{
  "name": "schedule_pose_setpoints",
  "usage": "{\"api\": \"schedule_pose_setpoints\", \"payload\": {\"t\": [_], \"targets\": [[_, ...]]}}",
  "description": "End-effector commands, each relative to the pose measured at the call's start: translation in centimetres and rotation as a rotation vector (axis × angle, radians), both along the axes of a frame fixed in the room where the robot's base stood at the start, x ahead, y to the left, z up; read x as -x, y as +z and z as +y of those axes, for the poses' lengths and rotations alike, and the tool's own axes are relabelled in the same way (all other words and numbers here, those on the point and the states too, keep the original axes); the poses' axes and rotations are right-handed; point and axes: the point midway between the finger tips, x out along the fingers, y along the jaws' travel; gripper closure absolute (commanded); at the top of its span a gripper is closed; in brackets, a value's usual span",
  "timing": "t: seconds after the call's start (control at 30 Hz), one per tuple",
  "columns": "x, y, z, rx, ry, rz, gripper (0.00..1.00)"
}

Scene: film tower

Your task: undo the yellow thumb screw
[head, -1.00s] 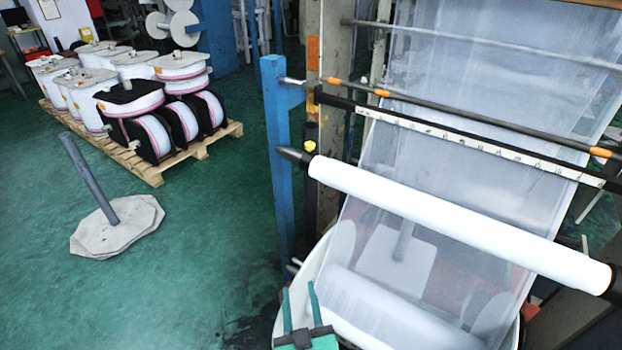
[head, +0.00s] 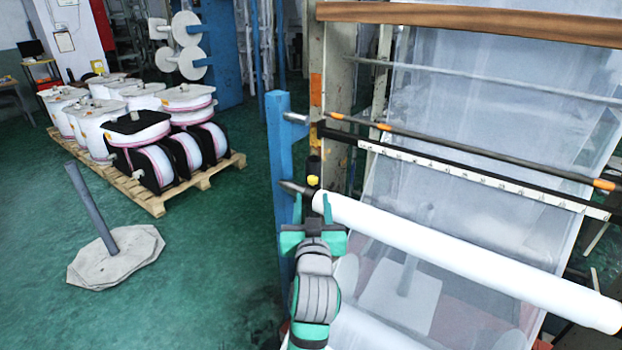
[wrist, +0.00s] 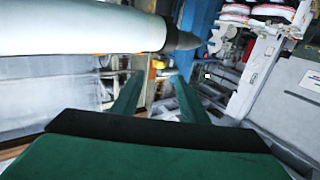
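The yellow thumb screw (head: 313,181) is small and sits on a dark fitting by the left end of the white roll, beside the blue post. My gripper (head: 312,203) is open and raised just below and in front of it in the head view. In the wrist view my two green fingers (wrist: 157,82) stand apart with nothing between them. A small yellow spot, likely the screw (wrist: 158,63), shows just beyond the fingertips there. I cannot see any contact with it.
The white roll (head: 450,255) runs right from the screw; its dark tapered end (wrist: 184,39) is close above my fingers. The blue post (head: 280,160) stands at the left. A pallet of reels (head: 152,203) and a grey pole base (head: 115,258) stand on open green floor.

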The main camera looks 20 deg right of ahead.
Motion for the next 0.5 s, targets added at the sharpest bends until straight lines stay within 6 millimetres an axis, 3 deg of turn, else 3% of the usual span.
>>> {"api": "schedule_pose_setpoints", "payload": {"t": [0.17,0.5], "targets": [[-1.2,0.3,-0.4,-0.004,0.0,0.0,0.6],[-6.8,0.3,-1.7,-0.005,0.005,-0.001,0.6]]}}
